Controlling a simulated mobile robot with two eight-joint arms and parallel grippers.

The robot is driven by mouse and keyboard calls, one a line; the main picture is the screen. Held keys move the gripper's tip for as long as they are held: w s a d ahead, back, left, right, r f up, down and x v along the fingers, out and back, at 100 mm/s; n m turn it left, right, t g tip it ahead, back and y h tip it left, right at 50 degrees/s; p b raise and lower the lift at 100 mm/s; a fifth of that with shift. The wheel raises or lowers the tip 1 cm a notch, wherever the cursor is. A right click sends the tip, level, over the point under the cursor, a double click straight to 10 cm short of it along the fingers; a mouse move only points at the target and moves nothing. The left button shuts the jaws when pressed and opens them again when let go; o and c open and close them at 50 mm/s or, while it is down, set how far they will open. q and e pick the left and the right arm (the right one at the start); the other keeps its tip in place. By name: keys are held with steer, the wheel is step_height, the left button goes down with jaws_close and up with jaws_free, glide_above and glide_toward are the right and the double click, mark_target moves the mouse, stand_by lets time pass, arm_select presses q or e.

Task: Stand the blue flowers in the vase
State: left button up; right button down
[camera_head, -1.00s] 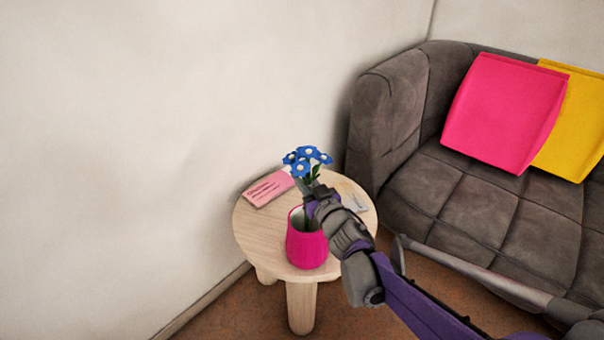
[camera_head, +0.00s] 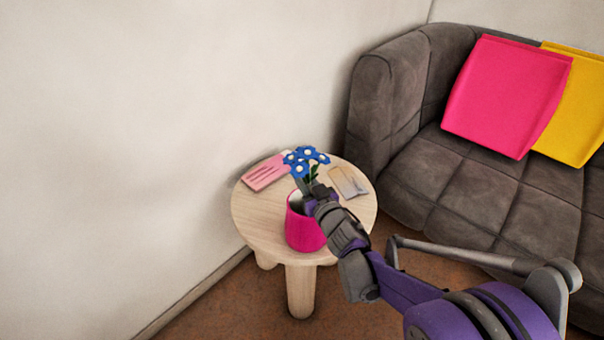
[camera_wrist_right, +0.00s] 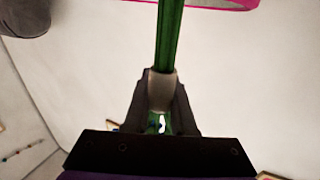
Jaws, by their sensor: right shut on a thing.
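The blue flowers (camera_head: 306,160) stand roughly upright over the round side table, blooms on top. The pink vase (camera_head: 304,235) stands upright on the table, directly below the blooms. My right gripper (camera_head: 314,196) is at the vase's rim, shut on the stem. In the right wrist view the green stem (camera_wrist_right: 170,40) runs up from between the closed fingers (camera_wrist_right: 161,95). The gripper hides part of the vase opening, so I cannot tell how far the stem's lower end is inside. My left gripper is not in view.
On the wooden table (camera_head: 255,222) lie a pink card (camera_head: 265,172) at the back left and a pale card (camera_head: 348,182) at the back right. A grey sofa (camera_head: 440,175) with pink and yellow cushions stands to the right. The wall is close on the left.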

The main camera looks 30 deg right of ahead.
steer(key=c, duration=0.7)
jaws_free()
steer(key=shift+o, duration=0.2)
steer(key=s+p, duration=0.2)
steer(key=s, duration=0.8)
steer(key=shift+s+a+p, duration=0.35)
steer(key=shift+s+a, duration=0.05)
steer(key=shift+a, duration=0.05)
